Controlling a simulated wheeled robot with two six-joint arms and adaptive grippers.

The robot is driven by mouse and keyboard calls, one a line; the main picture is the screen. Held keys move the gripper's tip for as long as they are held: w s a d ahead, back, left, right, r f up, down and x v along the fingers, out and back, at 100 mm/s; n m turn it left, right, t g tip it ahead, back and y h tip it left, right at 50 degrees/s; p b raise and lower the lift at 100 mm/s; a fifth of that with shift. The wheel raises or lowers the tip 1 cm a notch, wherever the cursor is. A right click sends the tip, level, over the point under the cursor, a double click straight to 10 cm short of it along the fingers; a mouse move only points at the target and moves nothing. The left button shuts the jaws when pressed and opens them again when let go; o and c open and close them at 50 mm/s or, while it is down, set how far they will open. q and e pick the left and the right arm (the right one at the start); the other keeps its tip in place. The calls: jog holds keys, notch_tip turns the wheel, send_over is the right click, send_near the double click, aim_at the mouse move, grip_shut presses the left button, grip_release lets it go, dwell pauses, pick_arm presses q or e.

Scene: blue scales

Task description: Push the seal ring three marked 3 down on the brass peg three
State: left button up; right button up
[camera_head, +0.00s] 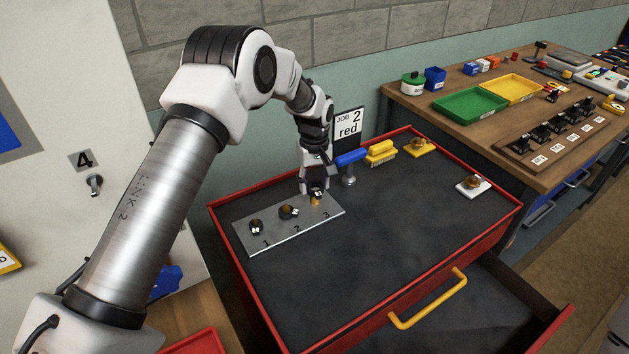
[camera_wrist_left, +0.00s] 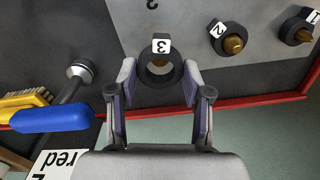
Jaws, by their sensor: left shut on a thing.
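The seal ring three (camera_wrist_left: 146,73), black with a white 3 label, is between the fingertips of my left gripper (camera_wrist_left: 159,78) in the left wrist view. In the head view that gripper (camera_head: 316,190) is shut on it, low over the plate's right end. Brass peg three (camera_head: 315,201) shows as a bit of brass just under the ring; how far the ring sits over it I cannot tell. A ring marked 2 (camera_wrist_left: 217,43) and a ring marked 1 (camera_wrist_left: 288,29) are around their own brass pegs. My right gripper is out of view.
The grey plate (camera_head: 275,236) numbered 1, 2, 3 lies on the red-rimmed cabinet top. The cabinet top right of the plate is mostly clear.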

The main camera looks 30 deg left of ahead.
pick_arm(q)
jog(key=shift+f+b, duration=0.65)
jog(key=shift+f, duration=1.3)
jog(key=o, duration=0.9)
jog(key=shift+o, duration=0.2)
notch_tip(320, 180, up, 12)
